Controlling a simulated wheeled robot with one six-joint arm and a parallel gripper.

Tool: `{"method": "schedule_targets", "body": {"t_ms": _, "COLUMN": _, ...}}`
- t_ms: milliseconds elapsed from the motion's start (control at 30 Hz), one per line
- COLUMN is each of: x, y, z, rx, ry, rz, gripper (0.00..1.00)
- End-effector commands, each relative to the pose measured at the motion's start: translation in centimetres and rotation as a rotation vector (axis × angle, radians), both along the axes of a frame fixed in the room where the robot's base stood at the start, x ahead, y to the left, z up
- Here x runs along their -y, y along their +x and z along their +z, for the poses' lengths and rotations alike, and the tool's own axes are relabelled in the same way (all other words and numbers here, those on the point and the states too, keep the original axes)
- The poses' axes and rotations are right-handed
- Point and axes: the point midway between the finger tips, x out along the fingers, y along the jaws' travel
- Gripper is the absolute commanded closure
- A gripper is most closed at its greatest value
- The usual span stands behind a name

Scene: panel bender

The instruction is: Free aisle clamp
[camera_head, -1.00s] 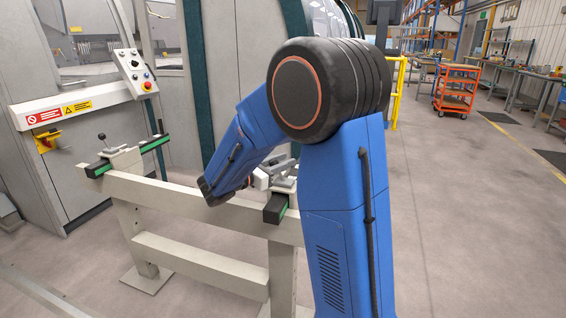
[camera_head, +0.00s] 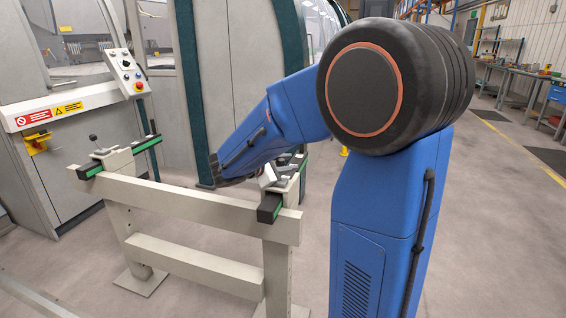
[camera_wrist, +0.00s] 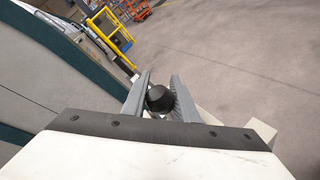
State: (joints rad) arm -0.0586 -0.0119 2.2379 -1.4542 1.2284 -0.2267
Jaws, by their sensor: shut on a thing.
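The aisle-side clamp (camera_head: 284,188) sits on the right end of a beige frame (camera_head: 205,207), with a dark, green-edged bar (camera_head: 270,207). My blue arm partly hides it in the head view. My gripper (camera_wrist: 161,78) is at this clamp, its two grey fingers on either side of a black knob (camera_wrist: 159,98). The gripper is shut on the knob, which looks like the clamp's lever knob. The lever below the knob is hidden. A second clamp (camera_head: 113,158) on the left end of the frame has its lever upright with a dark knob (camera_head: 93,138).
The panel bender (camera_head: 225,80) stands behind the frame, with a control box (camera_head: 127,72) at left. A yellow rail (camera_wrist: 110,30) shows in the wrist view. Open aisle floor (camera_head: 500,230) lies to the right, with workbenches (camera_head: 520,75) beyond.

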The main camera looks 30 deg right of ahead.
Motion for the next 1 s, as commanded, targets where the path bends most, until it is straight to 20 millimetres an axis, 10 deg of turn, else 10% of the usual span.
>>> {"method": "schedule_targets", "body": {"t_ms": 1000, "x": 1.2, "y": -1.6, "z": -1.4, "rx": 0.309, "ry": 0.241, "rz": 0.0, "gripper": 1.0}}
